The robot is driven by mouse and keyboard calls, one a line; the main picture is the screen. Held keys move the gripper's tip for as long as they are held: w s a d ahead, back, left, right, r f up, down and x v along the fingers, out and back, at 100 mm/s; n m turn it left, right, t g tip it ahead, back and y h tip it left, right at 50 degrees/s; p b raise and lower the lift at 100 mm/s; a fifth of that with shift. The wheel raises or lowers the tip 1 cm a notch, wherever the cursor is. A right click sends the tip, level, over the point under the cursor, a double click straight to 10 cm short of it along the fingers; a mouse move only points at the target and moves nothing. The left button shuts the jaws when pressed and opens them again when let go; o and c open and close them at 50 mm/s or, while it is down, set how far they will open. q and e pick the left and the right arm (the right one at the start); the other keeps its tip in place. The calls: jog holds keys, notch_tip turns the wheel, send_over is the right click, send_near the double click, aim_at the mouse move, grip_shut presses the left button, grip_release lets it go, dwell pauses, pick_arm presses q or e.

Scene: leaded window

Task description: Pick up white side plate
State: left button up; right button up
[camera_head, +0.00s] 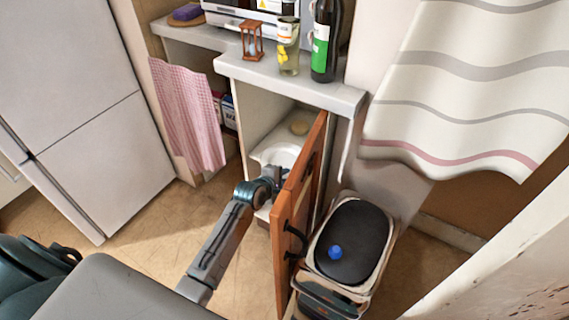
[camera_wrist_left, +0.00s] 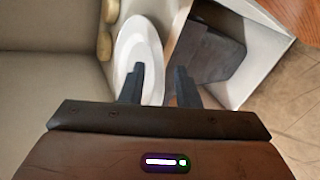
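The white side plate (camera_head: 278,154) is inside the open cabinet, partly hidden by the door and my gripper. In the left wrist view the plate (camera_wrist_left: 130,38) is an upright oval in the picture. My left gripper (camera_head: 274,174) reaches into the cabinet beside the door, at the plate's near side. In the left wrist view the gripper (camera_wrist_left: 160,70) is open. One finger overlaps the plate's face and the other is right of its rim, so the rim shows between them. I cannot tell whether a finger touches the plate. My right gripper is not in view.
The orange-brown cabinet door (camera_head: 296,215) stands open close to my left arm. A black-lidded bin (camera_head: 350,240) with a blue item on it stands right of it. A dark block (camera_wrist_left: 215,55) is near the right finger. Bottles (camera_head: 324,40) stand on the counter above.

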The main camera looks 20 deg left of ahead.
pick_arm(q)
jog(key=shift+w+f, duration=0.25)
jog(key=shift+w, duration=0.15)
grip_shut()
jog(key=shift+r, duration=0.2)
